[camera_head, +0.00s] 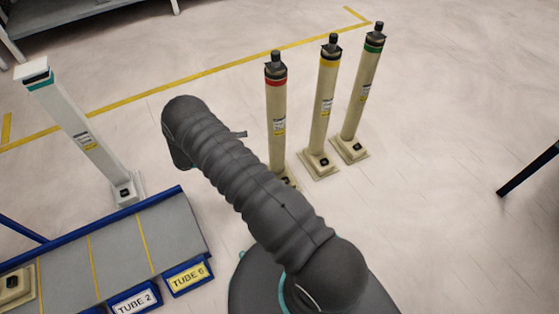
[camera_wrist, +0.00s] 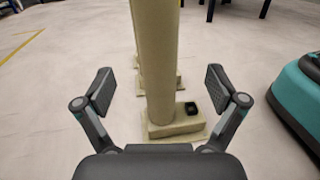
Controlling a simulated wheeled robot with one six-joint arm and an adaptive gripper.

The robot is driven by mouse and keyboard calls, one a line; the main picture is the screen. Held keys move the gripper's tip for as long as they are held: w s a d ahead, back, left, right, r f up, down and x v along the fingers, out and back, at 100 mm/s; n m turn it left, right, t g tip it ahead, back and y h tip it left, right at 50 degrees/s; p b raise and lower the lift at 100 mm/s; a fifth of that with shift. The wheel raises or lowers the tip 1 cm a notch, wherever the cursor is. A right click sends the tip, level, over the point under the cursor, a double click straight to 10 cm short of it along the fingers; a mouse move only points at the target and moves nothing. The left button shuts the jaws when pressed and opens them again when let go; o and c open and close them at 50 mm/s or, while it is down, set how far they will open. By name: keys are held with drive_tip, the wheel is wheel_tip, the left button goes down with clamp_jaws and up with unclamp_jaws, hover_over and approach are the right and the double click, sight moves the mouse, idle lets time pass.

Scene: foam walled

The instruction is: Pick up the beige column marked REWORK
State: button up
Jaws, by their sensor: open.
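Three beige columns stand upright on square bases in the head view: one with a red band (camera_head: 276,110), one with a yellow band (camera_head: 324,95) and one with a green band (camera_head: 364,85). Their labels are too small to read, so I cannot tell which says REWORK. My arm hides part of the red-banded column's base. In the wrist view my gripper (camera_wrist: 160,90) is open and empty, its fingers on either side of a beige column (camera_wrist: 157,60) that stands just ahead. That column's top is out of view. My gripper is mostly hidden behind my arm in the head view.
A white column (camera_head: 80,130) with a teal band stands leaning in the picture at left. A grey, blue-edged rack (camera_head: 175,235) with tags TUBE 2 and TUBE 6 is at lower left. More beige bases show behind the near column in the wrist view. Floor at right is mostly clear.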

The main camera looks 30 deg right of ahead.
sight(278, 139)
drive_tip(key=shift+s+d+f+p, duration=0.1)
drive_tip(key=shift+s+d, duration=0.2)
drive_tip(key=shift+d, duration=1.6)
drive_tip(key=shift+s+d+f+p, duration=0.1)
drive_tip(key=shift+s+d, duration=0.25)
drive_tip(key=shift+d, duration=1.5)
drive_tip(key=shift+s+d+f+p, duration=0.1)
drive_tip(key=shift+s+d, duration=0.2)
drive_tip(key=shift+d, duration=1.6)
drive_tip(key=shift+r, duration=0.15)
clamp_jaws()
